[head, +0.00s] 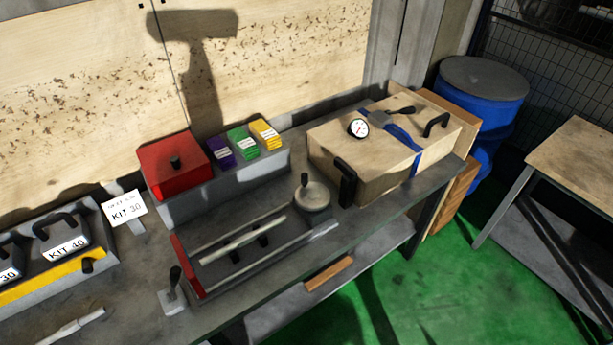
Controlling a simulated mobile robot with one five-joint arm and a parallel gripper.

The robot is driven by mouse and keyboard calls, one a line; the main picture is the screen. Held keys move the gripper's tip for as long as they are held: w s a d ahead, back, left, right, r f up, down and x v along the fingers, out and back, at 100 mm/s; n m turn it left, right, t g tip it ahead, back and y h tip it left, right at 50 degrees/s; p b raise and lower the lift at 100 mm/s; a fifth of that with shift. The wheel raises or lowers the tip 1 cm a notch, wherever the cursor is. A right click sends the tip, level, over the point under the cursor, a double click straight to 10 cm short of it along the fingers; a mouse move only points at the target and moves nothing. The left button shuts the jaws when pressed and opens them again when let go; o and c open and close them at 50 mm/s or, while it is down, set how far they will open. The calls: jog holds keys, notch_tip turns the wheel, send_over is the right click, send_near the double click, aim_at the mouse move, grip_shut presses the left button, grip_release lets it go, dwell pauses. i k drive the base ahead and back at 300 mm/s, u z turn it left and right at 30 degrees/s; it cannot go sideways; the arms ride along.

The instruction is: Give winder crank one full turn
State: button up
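A round grey disc (314,197) with an upright black knob (305,180) near its rim sits at the right end of a long grey open bed (225,270) on the bench, in the head view. It looks like the winder crank, but I cannot tell for sure. The knob is at the far left side of the disc. A rod (232,238) lies along the bed to its left. A small lever with a black grip (174,280) stands on a grey block at the bed's left end. My gripper is not in view.
A red box (175,165) and colored packs (243,140) stand behind the bed. A wooden case (350,165) with a dial and black handles stands close right of the disc. Kit cases (62,240) are at left. A blue drum (480,100) is beyond the bench. Green floor is clear in front.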

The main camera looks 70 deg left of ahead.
aim_at(312, 197)
jog(key=u, duration=1.25)
jog(key=k, duration=0.15)
jog(key=u, duration=2.5)
jog(key=i, duration=0.5)
jog(key=u, duration=0.4)
